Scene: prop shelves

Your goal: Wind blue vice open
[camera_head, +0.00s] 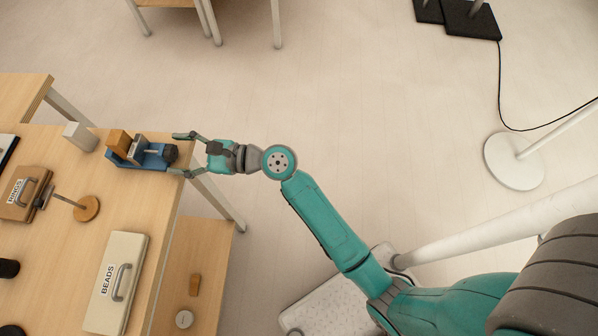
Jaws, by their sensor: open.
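The blue vice (150,158) sits at the far right corner of the wooden table, with grey metal jaw parts on top. A brown wooden block (119,142) stands at its left end; I cannot tell whether the jaws clamp it. A dark round knob (170,154) is at the vice's right end, by the table edge. My gripper (180,154) reaches in from the right, open, with one finger on the far side of the knob and one on the near side. I cannot tell whether the fingers touch it.
A light grey block (80,136) stands left of the vice. A wooden-based stand (87,208), a brown case marked HINGES (25,193) and a cream BEADS case (116,283) lie nearer. A lower shelf (207,262) is below.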

